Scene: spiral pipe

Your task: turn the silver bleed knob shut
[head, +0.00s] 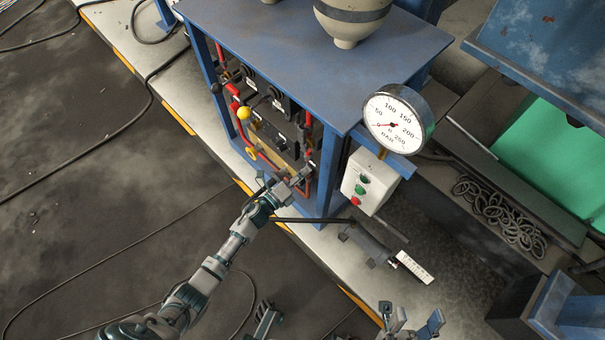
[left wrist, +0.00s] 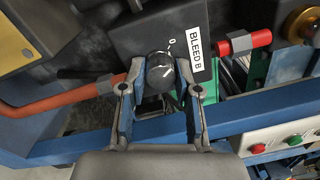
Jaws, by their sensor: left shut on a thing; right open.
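A round knob (left wrist: 159,72) shows between my left fingers in the left wrist view. It looks dark grey to black there, with a pale pointer mark, beside a white label (left wrist: 195,50) reading BLEED B. A "0" is printed just above it. My left gripper (left wrist: 158,90) is shut on the knob, one finger on each side. In the head view my left gripper (head: 302,174) is at the lower right end of the valve panel (head: 270,118), and the knob is too small to make out. My right gripper (head: 411,322) is open and empty at the bottom edge.
A yellow knob (head: 243,113) and red pipes are on the panel. A dark cylinder (head: 370,240) lies on the floor. Cables cross the floor at left.

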